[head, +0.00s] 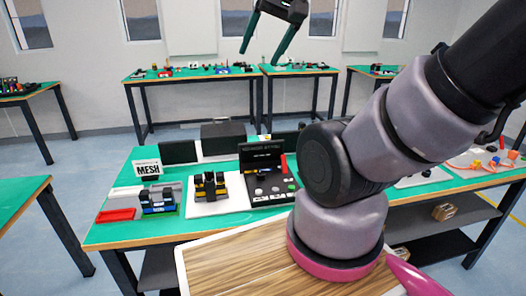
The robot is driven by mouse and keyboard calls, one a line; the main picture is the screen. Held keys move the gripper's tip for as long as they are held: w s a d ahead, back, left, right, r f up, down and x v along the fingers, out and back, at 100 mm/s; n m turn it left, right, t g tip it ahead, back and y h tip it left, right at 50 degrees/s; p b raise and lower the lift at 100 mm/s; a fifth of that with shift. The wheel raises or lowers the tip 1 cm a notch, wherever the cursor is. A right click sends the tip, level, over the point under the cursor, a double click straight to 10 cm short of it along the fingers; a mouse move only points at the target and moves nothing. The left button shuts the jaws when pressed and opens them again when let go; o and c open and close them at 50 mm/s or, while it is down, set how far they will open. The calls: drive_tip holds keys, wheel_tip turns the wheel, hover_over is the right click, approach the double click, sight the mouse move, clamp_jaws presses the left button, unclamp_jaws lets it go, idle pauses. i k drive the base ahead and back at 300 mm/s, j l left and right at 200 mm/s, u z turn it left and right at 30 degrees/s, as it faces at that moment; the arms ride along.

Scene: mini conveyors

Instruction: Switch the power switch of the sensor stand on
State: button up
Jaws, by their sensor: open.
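My gripper (264,46) is at the top of the head view, high above the table, with its two dark green fingers apart and nothing between them. I cannot tell for sure which thing is the sensor stand. On the green table (120,230) stands a black panel (270,190) with several buttons and an upright dark display (262,156) behind it. A red upright part (284,164) is at the panel's right side. No power switch is clear enough to tell its position. My arm hides the table's right middle.
A yellow-and-black device (209,186) on a white base, a blue-and-black device (158,201), a red tray (116,215) and a MESH sign (148,169) stand left of the panel. A wooden board (225,270) is at the front. More green tables stand behind and left.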

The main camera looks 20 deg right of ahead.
sight(284, 162)
drive_tip(key=z, duration=0.65)
